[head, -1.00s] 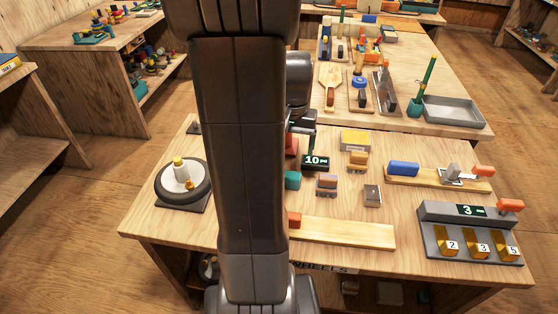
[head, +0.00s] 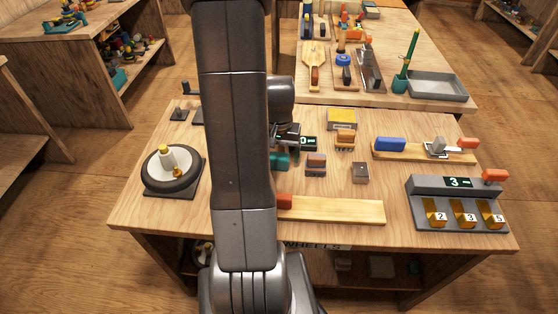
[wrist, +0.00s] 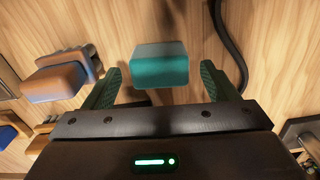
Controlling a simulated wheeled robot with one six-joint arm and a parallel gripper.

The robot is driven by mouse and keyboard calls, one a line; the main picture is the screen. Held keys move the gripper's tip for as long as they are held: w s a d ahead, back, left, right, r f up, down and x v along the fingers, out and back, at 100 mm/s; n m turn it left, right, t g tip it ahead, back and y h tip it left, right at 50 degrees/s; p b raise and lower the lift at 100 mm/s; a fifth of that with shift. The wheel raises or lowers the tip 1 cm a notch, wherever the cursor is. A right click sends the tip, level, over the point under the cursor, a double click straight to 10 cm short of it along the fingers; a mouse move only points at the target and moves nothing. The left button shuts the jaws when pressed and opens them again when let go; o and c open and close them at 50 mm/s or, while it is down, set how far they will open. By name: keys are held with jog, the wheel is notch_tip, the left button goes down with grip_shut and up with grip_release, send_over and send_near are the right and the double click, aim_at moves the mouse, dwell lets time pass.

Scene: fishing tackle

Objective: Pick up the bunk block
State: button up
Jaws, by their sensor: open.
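A teal block (head: 280,160), which I take to be the bunk block, stands on the near table just right of my arm. In the wrist view the teal block (wrist: 160,52) shows between and slightly beyond the fingertips. My gripper (wrist: 160,76) is open and empty, with a green ribbed finger to either side of the block. It looks apart from both fingers. In the head view my gripper (head: 287,143) hangs just above the teal block, partly hidden by my arm.
A plank (head: 335,211) lies in front. A black cable (wrist: 230,45) curves past the right finger.

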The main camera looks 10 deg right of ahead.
jog(key=shift+f, duration=1.2)
jog(key=c, duration=1.1)
jog(key=shift+r, duration=0.15)
